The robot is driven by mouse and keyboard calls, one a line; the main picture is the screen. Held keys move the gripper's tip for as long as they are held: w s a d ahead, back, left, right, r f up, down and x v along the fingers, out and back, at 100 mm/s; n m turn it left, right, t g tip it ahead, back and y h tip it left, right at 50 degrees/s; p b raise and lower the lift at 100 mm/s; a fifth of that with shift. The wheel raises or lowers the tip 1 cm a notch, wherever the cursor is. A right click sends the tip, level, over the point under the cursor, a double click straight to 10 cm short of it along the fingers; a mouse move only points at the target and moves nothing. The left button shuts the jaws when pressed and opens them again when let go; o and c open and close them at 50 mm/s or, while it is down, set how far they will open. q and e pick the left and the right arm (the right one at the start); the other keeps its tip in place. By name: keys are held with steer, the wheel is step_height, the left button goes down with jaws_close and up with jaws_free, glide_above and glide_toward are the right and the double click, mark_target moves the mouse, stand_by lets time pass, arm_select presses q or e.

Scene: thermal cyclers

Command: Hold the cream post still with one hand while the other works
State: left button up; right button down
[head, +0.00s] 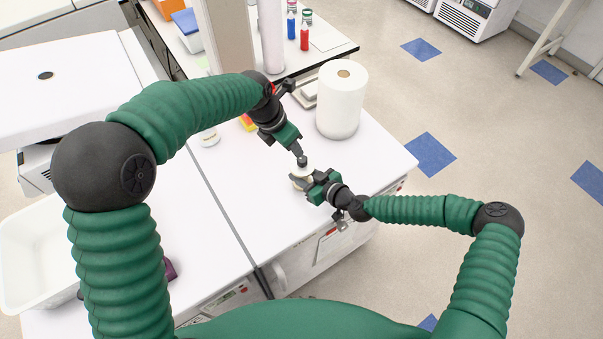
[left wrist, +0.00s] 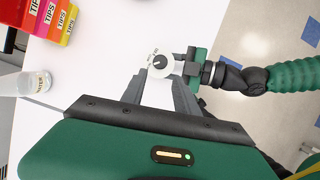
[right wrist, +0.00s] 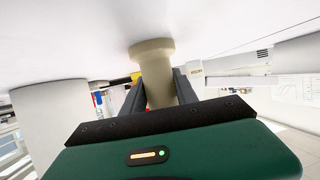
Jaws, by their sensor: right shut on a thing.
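The cream post (right wrist: 155,75) stands between the fingers of my right gripper (right wrist: 160,92), which is shut on it; its wide flange meets the white table. In the head view the post (head: 297,183) is partly hidden by that gripper (head: 306,182). On top of the post is a white marked dial with a black knob (left wrist: 160,62), which also shows in the head view (head: 302,161). My left gripper (left wrist: 160,82) comes from above, its fingers apart and pointing at the dial. Whether they touch the knob I cannot tell.
A white paper roll (head: 341,100) stands close behind, to the right of my left gripper. Pink and yellow tips boxes (left wrist: 48,20) and a small white-capped bottle (left wrist: 35,83) are on the table. A white bin (head: 30,245) is at the far left.

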mark_target(303, 158)
arm_select(q)
steer(key=o, duration=0.3)
steer(key=shift+d, duration=0.1)
steer(key=w+d+r+m+g+y, duration=0.1)
steer(key=d+m+y, duration=0.1)
steer(key=m, duration=1)
steer(key=w+d+r+m+g+y, duration=0.1)
steer(key=w+m+g, duration=0.1)
steer(key=m, duration=0.9)
step_height(303, 158, down, 11)
steer(key=shift+s+f, duration=0.1)
steer(key=shift+f, duration=0.05)
steer(key=shift+c, duration=0.4)
jaws_close()
